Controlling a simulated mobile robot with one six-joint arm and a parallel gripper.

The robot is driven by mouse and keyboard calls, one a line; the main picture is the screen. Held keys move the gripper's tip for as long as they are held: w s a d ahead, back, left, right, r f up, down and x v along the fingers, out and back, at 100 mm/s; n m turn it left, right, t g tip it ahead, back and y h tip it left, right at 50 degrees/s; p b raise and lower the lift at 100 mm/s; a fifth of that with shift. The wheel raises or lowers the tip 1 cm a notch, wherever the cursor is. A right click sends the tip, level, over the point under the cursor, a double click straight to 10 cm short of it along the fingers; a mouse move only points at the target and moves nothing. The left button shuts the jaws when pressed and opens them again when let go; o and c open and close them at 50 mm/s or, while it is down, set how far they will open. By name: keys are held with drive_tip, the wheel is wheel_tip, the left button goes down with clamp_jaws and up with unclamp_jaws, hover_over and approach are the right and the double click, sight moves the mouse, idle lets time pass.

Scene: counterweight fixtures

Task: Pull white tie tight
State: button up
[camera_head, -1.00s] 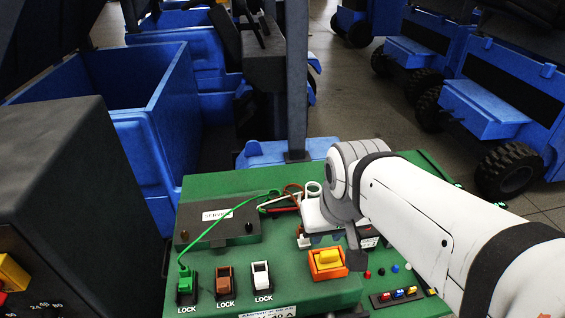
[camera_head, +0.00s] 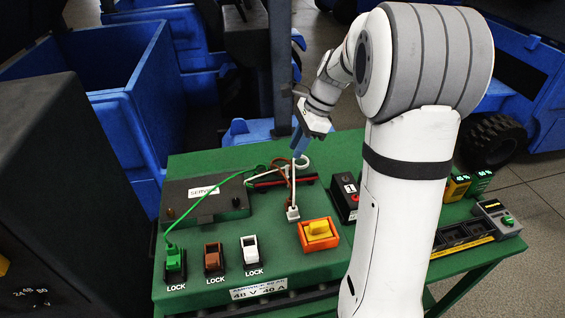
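A thin white loop (camera_head: 304,163), which looks like the white tie, stands above the green bench near the red, white and green wires. A thin white strip (camera_head: 293,185) runs upright from beside the loop down to a small white block (camera_head: 293,213); I cannot tell whether strip and loop are one piece. My gripper (camera_head: 298,148) points down with blue fingers just above and left of the loop, near the strip's top. Its fingers overlap in this view, so the gap between them and any contact are hidden.
A dark service box (camera_head: 205,203) lies left of the wires. A green connector (camera_head: 175,262), brown connector (camera_head: 213,257) and white connector (camera_head: 250,250) line the bench front (camera_head: 225,280). An orange-yellow switch (camera_head: 318,233) sits right of the white block. My arm covers the bench's right-centre.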

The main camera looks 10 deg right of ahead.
sight(287, 166)
drive_tip(key=x, duration=0.7)
drive_tip(key=shift+a+f, duration=0.1)
drive_tip(key=shift+f, duration=0.15)
clamp_jaws()
drive_tip(key=shift+p, duration=0.3)
